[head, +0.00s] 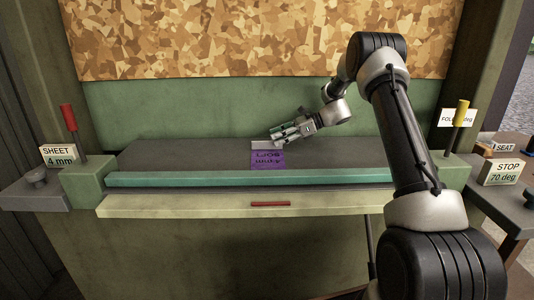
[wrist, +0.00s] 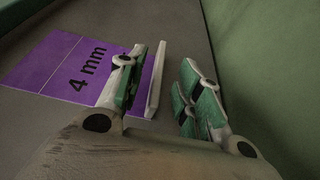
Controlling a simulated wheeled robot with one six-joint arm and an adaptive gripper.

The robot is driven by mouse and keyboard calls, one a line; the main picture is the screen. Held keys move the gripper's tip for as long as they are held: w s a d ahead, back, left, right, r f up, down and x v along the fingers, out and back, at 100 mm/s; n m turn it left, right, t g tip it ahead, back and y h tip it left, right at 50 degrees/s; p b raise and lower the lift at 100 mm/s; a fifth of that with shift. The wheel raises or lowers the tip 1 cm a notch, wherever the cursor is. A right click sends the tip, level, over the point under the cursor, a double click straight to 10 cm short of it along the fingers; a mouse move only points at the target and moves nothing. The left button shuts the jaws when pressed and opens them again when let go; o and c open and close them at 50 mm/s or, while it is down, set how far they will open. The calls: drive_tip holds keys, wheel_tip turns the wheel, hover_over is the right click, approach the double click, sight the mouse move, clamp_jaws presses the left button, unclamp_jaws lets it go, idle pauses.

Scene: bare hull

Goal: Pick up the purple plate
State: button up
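The purple plate (head: 268,162) lies flat on the dark grey bed, with upside-down lettering in the head view. In the wrist view the purple plate (wrist: 40,70) is at the left and reads "4 mm". A thin pale upright strip (wrist: 156,80) stands at its edge; it also shows in the head view (head: 264,145). My gripper (head: 278,134) is low over the plate's far edge. In the wrist view my gripper (wrist: 165,88) is open, with the strip between its fingers, closer to the left finger. Part of the plate is hidden behind that finger.
A green ledge (head: 250,179) and a pale front rail (head: 180,206) with a red bar (head: 270,204) run in front of the bed. A green wall (head: 180,108) rises behind. A red lever (head: 68,117) stands left, a yellow lever (head: 461,112) right. The bed's left part is clear.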

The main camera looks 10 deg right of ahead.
drive_tip(key=x, duration=0.5)
drive_tip(key=shift+d+f, duration=0.15)
clamp_jaws()
wheel_tip(320, 180, up, 8)
drive_tip(key=shift+r, duration=0.1)
drive_tip(key=shift+s+r, duration=0.45)
drive_tip(key=shift+s, duration=0.25)
